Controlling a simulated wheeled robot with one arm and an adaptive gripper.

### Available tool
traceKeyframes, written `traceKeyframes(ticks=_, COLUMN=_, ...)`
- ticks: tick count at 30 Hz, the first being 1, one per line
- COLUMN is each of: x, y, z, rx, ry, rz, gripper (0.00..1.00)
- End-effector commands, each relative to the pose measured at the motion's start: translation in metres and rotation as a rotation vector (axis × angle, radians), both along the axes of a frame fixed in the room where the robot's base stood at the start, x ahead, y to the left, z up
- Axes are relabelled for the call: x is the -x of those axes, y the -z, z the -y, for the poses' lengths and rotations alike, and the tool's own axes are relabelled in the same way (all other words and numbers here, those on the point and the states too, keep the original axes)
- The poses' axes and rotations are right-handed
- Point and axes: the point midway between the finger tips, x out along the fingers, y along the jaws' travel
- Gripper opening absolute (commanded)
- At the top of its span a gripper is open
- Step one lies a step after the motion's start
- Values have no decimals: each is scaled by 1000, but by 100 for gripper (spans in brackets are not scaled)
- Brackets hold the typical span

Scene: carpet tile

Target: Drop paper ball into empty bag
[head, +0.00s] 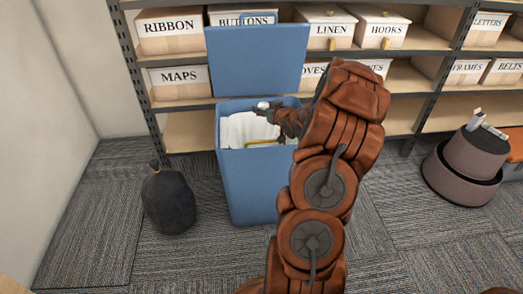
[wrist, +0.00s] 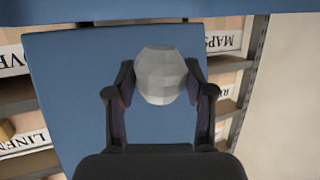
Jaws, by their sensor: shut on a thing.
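My gripper (wrist: 161,85) is shut on a white faceted paper ball (wrist: 161,72) in the wrist view. In the head view the paper ball (head: 263,105) shows small at the end of my gripper (head: 268,111). They are over the opening of a blue bin (head: 250,185) whose lid (head: 257,60) stands raised behind. A white bag (head: 240,130) lines the inside of the bin. What lies deeper in the bag is hidden. The blue lid (wrist: 75,100) fills much of the wrist view behind the ball.
A tied black bag (head: 168,198) stands on the carpet left of the bin. A round brown stacked object (head: 468,165) stands at the right. Carpet is clear at the front right.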

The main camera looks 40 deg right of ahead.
Motion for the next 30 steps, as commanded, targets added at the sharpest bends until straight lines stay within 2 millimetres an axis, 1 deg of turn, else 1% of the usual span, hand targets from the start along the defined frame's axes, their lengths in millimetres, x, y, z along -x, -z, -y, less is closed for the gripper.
traceKeyframes(ticks=2, x=0, y=4, z=0, rx=0, ry=0, rz=0, gripper=39)
traceKeyframes(ticks=9, x=0, y=3, z=0, rx=0, ry=0, rz=0, gripper=39)
traceKeyframes(ticks=10, x=0, y=3, z=0, rx=0, ry=0, rz=1, gripper=55)
traceKeyframes(ticks=18, x=0, y=3, z=0, rx=0, ry=0, rz=0, gripper=82)
traceKeyframes(ticks=26, x=0, y=3, z=0, rx=0, ry=0, rz=1, gripper=82)
traceKeyframes(ticks=30, x=0, y=-2, z=0, rx=1, ry=0, rz=2, gripper=82)
